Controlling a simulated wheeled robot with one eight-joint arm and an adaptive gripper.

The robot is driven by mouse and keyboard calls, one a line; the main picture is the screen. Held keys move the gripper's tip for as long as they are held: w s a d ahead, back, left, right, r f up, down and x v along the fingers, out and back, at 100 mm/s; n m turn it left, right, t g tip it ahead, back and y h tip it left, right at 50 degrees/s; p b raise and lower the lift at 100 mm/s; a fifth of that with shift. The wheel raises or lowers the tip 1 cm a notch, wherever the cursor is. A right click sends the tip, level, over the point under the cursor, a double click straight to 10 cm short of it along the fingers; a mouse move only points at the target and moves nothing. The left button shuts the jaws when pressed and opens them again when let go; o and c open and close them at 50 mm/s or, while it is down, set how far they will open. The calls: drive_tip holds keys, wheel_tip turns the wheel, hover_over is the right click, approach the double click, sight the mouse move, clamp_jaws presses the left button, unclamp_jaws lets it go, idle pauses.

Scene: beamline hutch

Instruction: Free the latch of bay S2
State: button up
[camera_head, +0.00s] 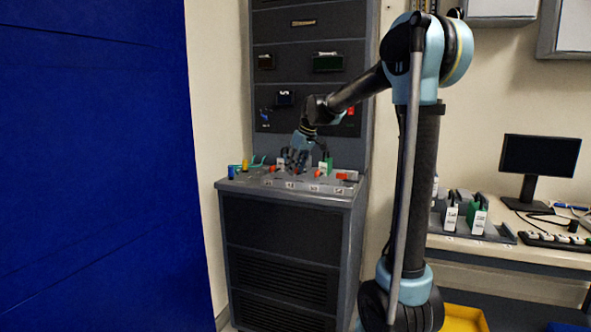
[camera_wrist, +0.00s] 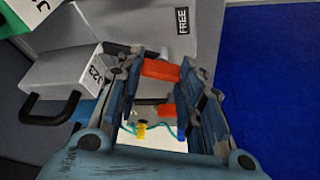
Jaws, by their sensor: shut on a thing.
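The sloped console top (camera_head: 240,186) carries a row of bays with small white labels too small to read. My gripper (camera_head: 294,167) reaches down over its middle. In the wrist view, my gripper (camera_wrist: 165,68) is shut on an orange-red latch block (camera_wrist: 160,71) between its fingertips. A second orange-red block (camera_wrist: 167,112) shows further down between the fingers. A FREE label (camera_wrist: 182,20) is on the grey surface beyond the fingertips. I cannot read which bay is S2. The latch that I hold is hidden by my fingers in the head view.
A white module marked J23 (camera_wrist: 68,75) with a black handle stands close left of my fingers. A green-and-white module (camera_head: 326,165) stands right of my gripper. Blue and yellow plugs (camera_head: 238,169) are at the console's left. A monitor desk (camera_head: 500,250) is to the right.

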drive_tip(key=m+h, duration=0.1)
drive_tip(key=m, duration=0.2)
drive_tip(key=m+t+h, duration=0.1)
drive_tip(key=m, duration=0.2)
drive_tip(key=shift+a+t, duration=0.2)
drive_tip(key=shift+t, duration=0.1)
drive_tip(key=m+h, duration=0.1)
drive_tip(key=m, duration=0.2)
drive_tip(key=m+h, duration=0.1)
drive_tip(key=m, duration=0.2)
drive_tip(key=shift+a+m+h, duration=0.1)
drive_tip(key=shift+m+h, duration=0.2)
drive_tip(key=shift+m, duration=0.1)
drive_tip(key=o, duration=1.1)
drive_tip(key=shift+c, duration=0.2)
drive_tip(key=v, duration=1.2)
